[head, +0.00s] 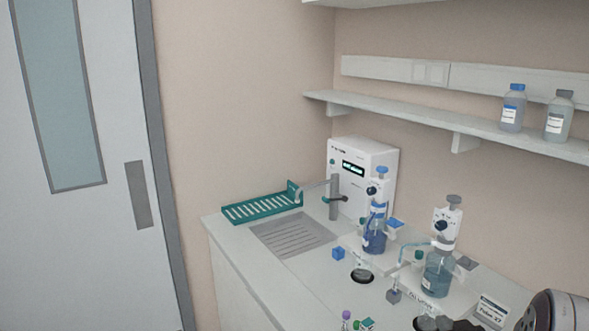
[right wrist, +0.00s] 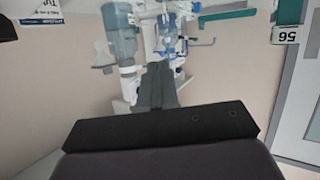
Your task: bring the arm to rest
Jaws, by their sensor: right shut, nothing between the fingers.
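My right arm (head: 552,312) comes in at the bottom right corner of the head view. Its dark gripper (head: 428,322) is low at the bottom edge, over the front part of the counter and partly cut off. In the right wrist view the two black fingers (right wrist: 157,84) lie together with nothing between them. They point toward the dispenser bottles, which show blurred beyond them. My left gripper is in neither view.
The counter holds a bottle with a blue-capped dispenser (head: 375,232), a grey-capped dispenser bottle (head: 439,268), a white device (head: 362,180), a green rack (head: 262,207) and a sign (head: 491,310). Small coloured pieces (head: 357,323) lie near the gripper. A shelf (head: 480,125) runs above.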

